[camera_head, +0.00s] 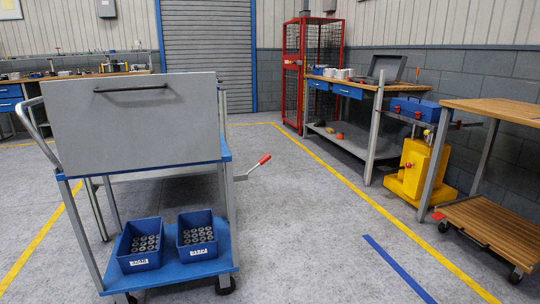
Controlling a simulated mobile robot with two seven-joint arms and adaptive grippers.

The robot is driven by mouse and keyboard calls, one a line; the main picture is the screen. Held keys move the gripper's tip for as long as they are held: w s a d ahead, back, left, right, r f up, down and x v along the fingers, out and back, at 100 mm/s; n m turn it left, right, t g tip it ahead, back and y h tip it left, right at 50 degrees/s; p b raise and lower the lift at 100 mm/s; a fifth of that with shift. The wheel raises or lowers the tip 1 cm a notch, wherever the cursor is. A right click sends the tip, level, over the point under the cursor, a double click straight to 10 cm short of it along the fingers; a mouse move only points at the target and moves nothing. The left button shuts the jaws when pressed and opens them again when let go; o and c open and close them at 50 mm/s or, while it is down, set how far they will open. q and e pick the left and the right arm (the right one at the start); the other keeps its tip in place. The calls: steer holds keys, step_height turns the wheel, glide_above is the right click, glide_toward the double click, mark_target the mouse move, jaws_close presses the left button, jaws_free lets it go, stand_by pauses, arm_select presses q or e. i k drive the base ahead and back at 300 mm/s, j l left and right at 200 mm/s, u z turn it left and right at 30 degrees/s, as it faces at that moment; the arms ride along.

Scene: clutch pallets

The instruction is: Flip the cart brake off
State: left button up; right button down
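A cart with blue shelves (190,270) and a grey push handle stands at the left. A large grey panel (135,125) with a black handle covers much of its top. A lever with a red grip (264,160) sticks out to the right from behind the cart's right post, angled up. Where the lever is mounted is hidden, and I cannot tell whether it is the brake or how it is set. Two blue bins (140,262) (197,249) of round metal parts sit on the lower shelf. Neither of my grippers is in view.
A low wooden-topped trolley (495,235) on casters stands at the right under a wooden table (500,108). A yellow machine (416,170), a workbench (365,87) and a red mesh cage (312,60) line the right side. The floor between is clear, marked by yellow and blue lines.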

mark_target(267, 158)
steer(key=i+u, duration=0.1)
steer(key=i, duration=0.45)
steer(key=i+l, duration=0.15)
steer(key=i, duration=0.35)
steer(key=i+l+u, duration=0.15)
steer(key=i, duration=0.35)
steer(key=i+l+u, duration=0.1)
steer(key=i, duration=0.45)
steer(key=i+l+u, duration=0.1)
steer(key=i, duration=0.4)
steer(key=l, duration=0.15)
